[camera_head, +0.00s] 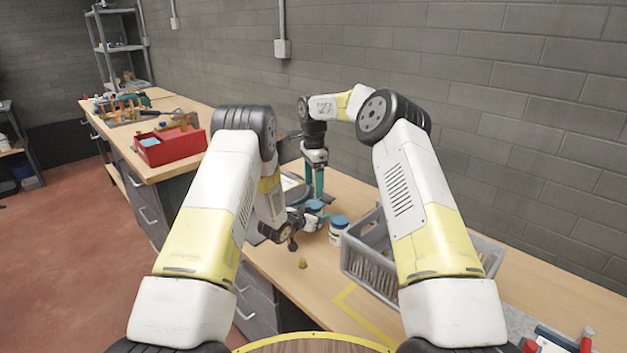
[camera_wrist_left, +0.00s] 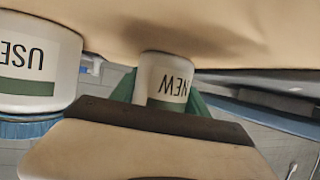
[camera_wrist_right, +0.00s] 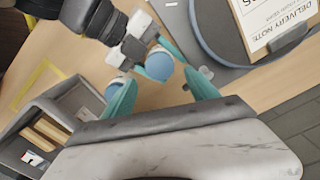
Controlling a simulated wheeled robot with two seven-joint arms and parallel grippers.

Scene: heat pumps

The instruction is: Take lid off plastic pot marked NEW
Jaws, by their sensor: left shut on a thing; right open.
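The white plastic pot marked NEW (camera_wrist_left: 165,78) shows in the left wrist view between my left gripper's green fingers (camera_wrist_left: 163,98). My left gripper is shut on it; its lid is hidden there. In the right wrist view its blue lid (camera_wrist_right: 159,67) shows between the spread teal fingers of my right gripper (camera_wrist_right: 160,78), which is open and above it. In the head view my right gripper (camera_head: 318,188) points down over the left gripper (camera_head: 308,212). A second white pot, its label partly reading USE (camera_wrist_left: 38,60), stands beside it with a blue lid; it also shows in the head view (camera_head: 338,232).
A grey crate (camera_head: 362,268) stands close to the right of the pots. A small yellowish thing (camera_head: 302,263) lies on the bench in front. A clipboard with a delivery note (camera_wrist_right: 272,22) lies behind the pots. A red box (camera_head: 172,148) is on the left bench.

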